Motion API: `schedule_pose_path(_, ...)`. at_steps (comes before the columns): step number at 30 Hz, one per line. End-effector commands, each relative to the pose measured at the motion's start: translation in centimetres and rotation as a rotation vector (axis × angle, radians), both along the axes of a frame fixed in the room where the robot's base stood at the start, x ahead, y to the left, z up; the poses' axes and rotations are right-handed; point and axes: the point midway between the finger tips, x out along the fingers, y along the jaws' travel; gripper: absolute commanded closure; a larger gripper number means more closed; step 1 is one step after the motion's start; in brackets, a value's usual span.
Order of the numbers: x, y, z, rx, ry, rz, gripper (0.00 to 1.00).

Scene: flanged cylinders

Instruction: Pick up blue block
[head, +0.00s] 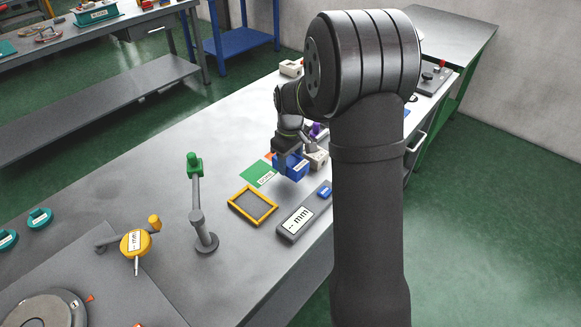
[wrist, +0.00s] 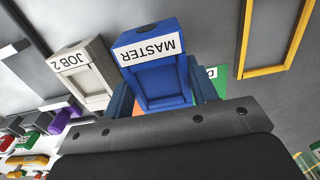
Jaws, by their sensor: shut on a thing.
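The blue block (wrist: 158,72) carries a white label reading MASTER, upside down in the wrist view. My gripper (head: 288,150) is shut on it, with a dark blue finger on each side of the block in the wrist view. In the head view the blue block (head: 291,166) hangs below my gripper, beside the green card. I cannot tell surely whether its underside is clear of the bench.
A light grey block labelled JOB 2 (wrist: 80,75) stands close beside the blue block. A green card (head: 258,174), a yellow-framed tray (head: 233,203), a grey "mm" gauge (head: 297,224) and a green-topped stand (head: 197,200) are nearby. The bench's left middle is clear.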

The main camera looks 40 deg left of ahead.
Motion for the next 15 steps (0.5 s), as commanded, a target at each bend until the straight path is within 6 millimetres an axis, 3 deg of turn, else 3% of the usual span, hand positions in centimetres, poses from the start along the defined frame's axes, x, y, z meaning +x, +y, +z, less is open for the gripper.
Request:
schedule_pose_path(1, 0.1, 0.1, 1.3, 0.005, -0.004, 0.000, 0.85)
schedule_pose_path(9, 2.3, -5.8, 4.7, 0.004, -0.003, -0.005, 0.85)
schedule_pose_path(15, 3.5, -9.1, 6.7, 0.002, -0.002, -0.003, 0.85)
